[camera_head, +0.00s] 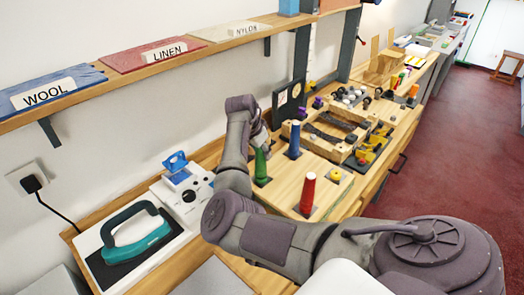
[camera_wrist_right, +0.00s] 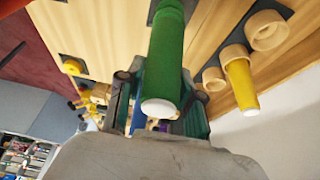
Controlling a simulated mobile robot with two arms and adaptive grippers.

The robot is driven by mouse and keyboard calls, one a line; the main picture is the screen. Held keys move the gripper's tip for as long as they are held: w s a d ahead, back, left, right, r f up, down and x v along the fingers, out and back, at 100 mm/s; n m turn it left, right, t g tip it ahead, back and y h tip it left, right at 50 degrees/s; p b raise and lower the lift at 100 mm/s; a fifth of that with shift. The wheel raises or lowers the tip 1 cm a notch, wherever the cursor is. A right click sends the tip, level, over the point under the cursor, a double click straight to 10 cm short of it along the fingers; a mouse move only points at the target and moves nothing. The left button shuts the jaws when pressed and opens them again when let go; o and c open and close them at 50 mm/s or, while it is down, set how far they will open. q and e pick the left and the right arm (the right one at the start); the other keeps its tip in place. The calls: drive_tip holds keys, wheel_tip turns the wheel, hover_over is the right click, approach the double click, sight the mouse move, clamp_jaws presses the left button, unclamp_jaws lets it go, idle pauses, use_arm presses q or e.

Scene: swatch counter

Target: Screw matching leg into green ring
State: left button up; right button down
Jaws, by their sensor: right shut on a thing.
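The green leg (camera_head: 261,165) stands upright, wide end down, at a dark square plate (camera_head: 263,182) on the wooden board. My right gripper (camera_head: 260,143) is shut around its upper part. In the right wrist view the green leg (camera_wrist_right: 168,55) lies between the fingers of my right gripper (camera_wrist_right: 162,100), its white tip toward the palm. I cannot make out a green ring apart from the leg; the leg's lower end and my gripper hide part of that spot. My left gripper is not in view.
A blue leg (camera_head: 294,138) and a red leg (camera_head: 307,193) stand nearby, with a low yellow piece (camera_head: 335,174). An iron (camera_head: 137,235) sits at left; a rack of parts (camera_head: 335,130) stands behind.

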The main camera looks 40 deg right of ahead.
drive_tip(key=shift+f, duration=0.25)
idle(0.4)
drive_tip(key=shift+f+m+g+b, duration=0.15)
drive_tip(key=shift+m+g+b, duration=0.2)
drive_tip(key=shift+m, duration=0.45)
drive_tip(key=m+g+b, duration=0.1)
drive_tip(key=m+b, duration=0.2)
drive_tip(key=m+g+y+b, duration=0.1)
drive_tip(key=m+b, duration=0.1)
drive_tip(key=m, duration=0.2)
drive_tip(key=m+g+y+b, duration=0.1)
drive_tip(key=m+b, duration=0.2)
drive_tip(key=m, duration=0.1)
drive_tip(key=shift+s+f+g+b, duration=0.15)
drive_tip(key=shift+s+g+b, duration=0.1)
drive_tip(key=shift+s+b, duration=0.05)
drive_tip(key=shift+a+m+y+b, duration=0.15)
drive_tip(key=shift+m+y+b, duration=0.35)
drive_tip(key=shift+m, duration=0.5)
drive_tip(key=shift+r, duration=0.3)
drive_tip(key=c, duration=1)
unclamp_jaws()
drive_tip(key=shift+a, duration=0.1)
